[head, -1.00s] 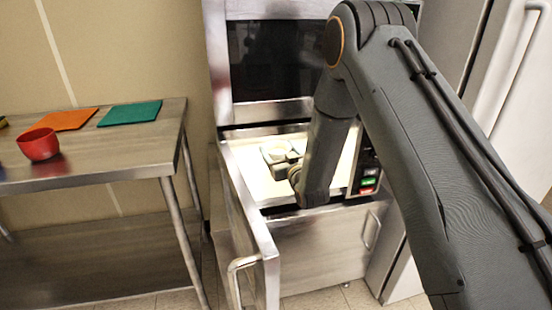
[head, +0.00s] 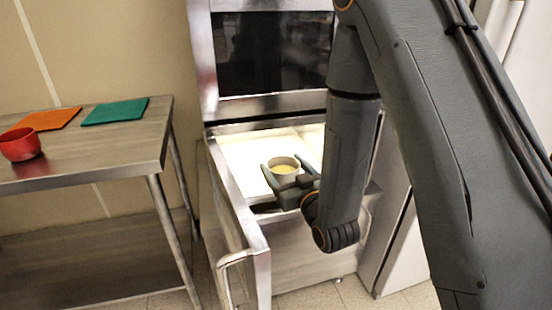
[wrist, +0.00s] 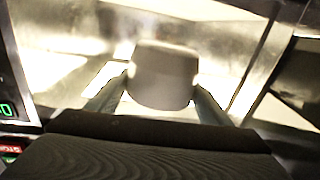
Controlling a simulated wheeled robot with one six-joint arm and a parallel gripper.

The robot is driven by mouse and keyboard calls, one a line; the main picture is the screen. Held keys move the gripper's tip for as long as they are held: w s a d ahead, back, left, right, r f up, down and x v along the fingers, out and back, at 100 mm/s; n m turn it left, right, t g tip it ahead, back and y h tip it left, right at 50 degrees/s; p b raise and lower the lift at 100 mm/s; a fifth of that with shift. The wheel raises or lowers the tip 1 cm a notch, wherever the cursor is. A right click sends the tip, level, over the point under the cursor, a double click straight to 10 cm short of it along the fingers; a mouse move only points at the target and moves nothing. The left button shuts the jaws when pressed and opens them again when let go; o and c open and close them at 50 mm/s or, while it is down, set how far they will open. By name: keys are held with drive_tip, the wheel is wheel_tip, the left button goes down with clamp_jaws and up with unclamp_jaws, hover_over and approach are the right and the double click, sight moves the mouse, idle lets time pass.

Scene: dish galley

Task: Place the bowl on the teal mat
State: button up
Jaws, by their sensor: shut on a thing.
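In the wrist view the bowl (wrist: 163,76) looks grey and upright between the two fingers (wrist: 160,95). The teal mat (head: 115,111) lies flat on the steel table at the left, with nothing on it. My gripper is well to the right of the mat.
An orange mat (head: 48,119) lies left of the teal mat, and a red bowl (head: 20,145) stands nearer on the same steel table (head: 120,148). The machine's open door (head: 236,215) stands between my gripper and the table. A white cabinet is at the right.

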drive_tip(key=shift+s+d, duration=0.2)
drive_tip(key=shift+s, duration=0.2)
drive_tip(key=shift+s+d+f, duration=0.1)
drive_tip(key=shift+d, duration=0.2)
drive_tip(key=d+f+m+h+p, duration=0.2)
drive_tip(key=d+f+h+p, duration=0.1)
drive_tip(key=d, duration=0.5)
drive_tip(key=s+d+f+m+t+h+p, duration=0.1)
drive_tip(key=d+f+h+p, duration=0.3)
drive_tip(key=d, duration=0.5)
wheel_tip(320, 180, down, 3)
drive_tip(key=shift+s+r+m+p, duration=0.2)
drive_tip(key=shift+m+p, duration=0.15)
drive_tip(key=shift+m, duration=0.45)
drive_tip(key=shift+d, duration=0.1)
